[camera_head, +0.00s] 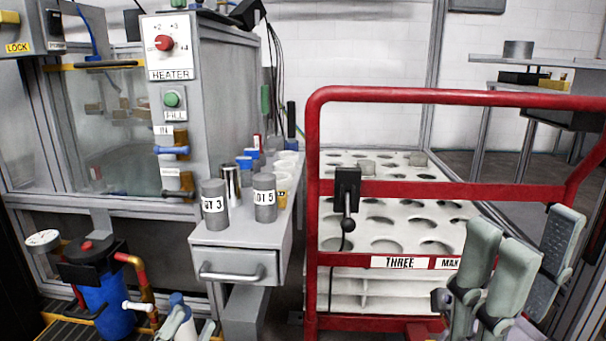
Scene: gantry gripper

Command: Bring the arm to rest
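My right gripper (536,236) is at the lower right of the head view, in front of the red-railed cart. Its grey-green fingers point up. Two stand side by side on the left, and a darker one with a textured pad stands apart on the right. The gap between them looks empty, so the gripper is open. Its wrist and most of its arm are cut off by the frame's bottom edge or hidden.
A red-railed cart (440,96) carries a white tray with round holes (352,222). Left of it, a grey drawer bench (226,237) holds labelled cylinders (214,206) and cups. A heater cabinet (170,45) and a blue canister (108,300) stand farther left.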

